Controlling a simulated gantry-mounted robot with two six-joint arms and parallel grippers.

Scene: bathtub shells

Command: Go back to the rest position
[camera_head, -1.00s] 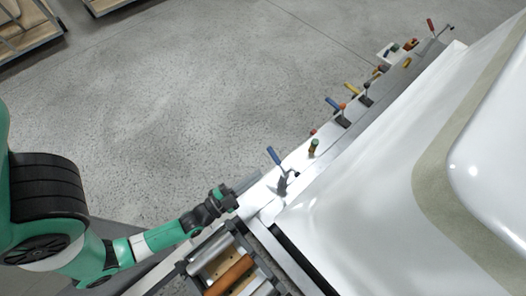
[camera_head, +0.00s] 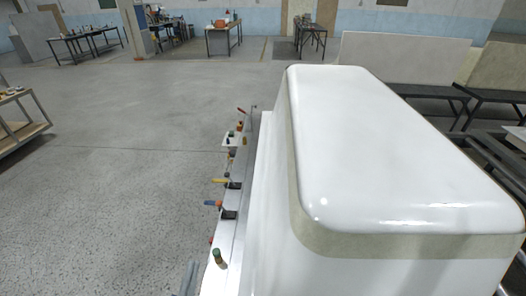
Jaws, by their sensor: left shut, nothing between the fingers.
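Only the grey fingertips of my left gripper (camera_head: 190,279) show, at the bottom edge of the head view. They are shut and empty, just left of the white ledge of the bathtub shell. The rest of my left arm is out of view. My right gripper is not in view. The large white bathtub shell (camera_head: 390,140) fills the right half, with a beige band around its lower side.
Along the ledge (camera_head: 236,255) stand clamps with coloured handles, among them a green-topped one (camera_head: 218,257) and an orange-and-blue one (camera_head: 216,204). The floor (camera_head: 120,170) to the left is open. A wooden cart (camera_head: 18,125) stands at the left edge; tables (camera_head: 222,38) stand far back.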

